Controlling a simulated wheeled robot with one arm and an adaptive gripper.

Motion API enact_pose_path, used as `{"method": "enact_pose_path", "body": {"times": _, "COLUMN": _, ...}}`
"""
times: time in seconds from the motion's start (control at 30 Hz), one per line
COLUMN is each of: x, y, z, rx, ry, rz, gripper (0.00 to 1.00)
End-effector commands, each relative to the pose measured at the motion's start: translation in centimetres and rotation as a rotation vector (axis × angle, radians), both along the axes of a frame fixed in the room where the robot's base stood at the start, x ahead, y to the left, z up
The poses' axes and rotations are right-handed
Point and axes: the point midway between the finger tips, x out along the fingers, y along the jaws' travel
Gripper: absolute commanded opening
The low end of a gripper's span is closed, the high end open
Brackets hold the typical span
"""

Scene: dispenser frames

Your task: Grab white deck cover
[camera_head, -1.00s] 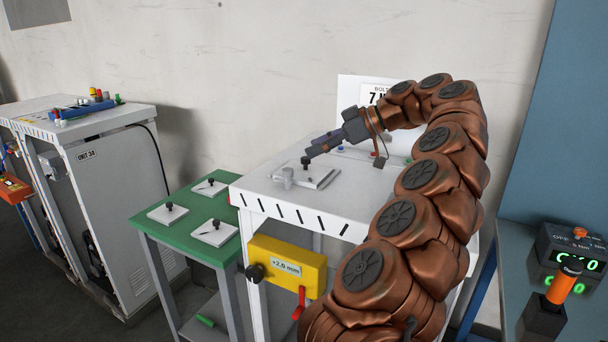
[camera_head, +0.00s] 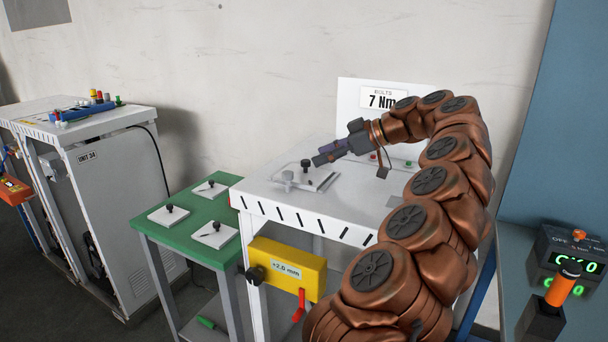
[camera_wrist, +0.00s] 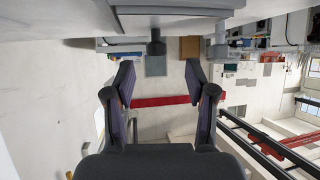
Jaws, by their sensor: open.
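The white deck cover (camera_head: 324,181), a flat plate with a black knob (camera_head: 305,164), lies on the white machine's top. Its near part shows in the head view. My gripper (camera_head: 317,158) is just right of the knob, above the deck, pointing left. In the wrist view the fingers of my gripper (camera_wrist: 160,74) are spread wide with nothing between them. The dark knob (camera_wrist: 156,42) hangs from the top of that upside-down view, between the finger lines and apart from both. I cannot tell the exact gap.
A green table (camera_head: 188,236) at left holds several white plates with black knobs. A 7 Nm sign board (camera_head: 384,98) stands behind the deck. A yellow box (camera_head: 284,268) with a red lever is on the machine's front.

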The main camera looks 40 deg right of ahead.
Motion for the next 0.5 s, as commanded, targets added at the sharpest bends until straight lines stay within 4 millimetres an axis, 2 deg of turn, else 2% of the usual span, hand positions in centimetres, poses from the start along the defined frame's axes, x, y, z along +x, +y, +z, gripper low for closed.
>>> {"method": "enact_pose_path", "body": {"times": 0.5, "x": 3.7, "y": 1.5, "z": -1.8, "rx": 0.001, "ry": 0.002, "rz": 0.003, "gripper": 0.55}}
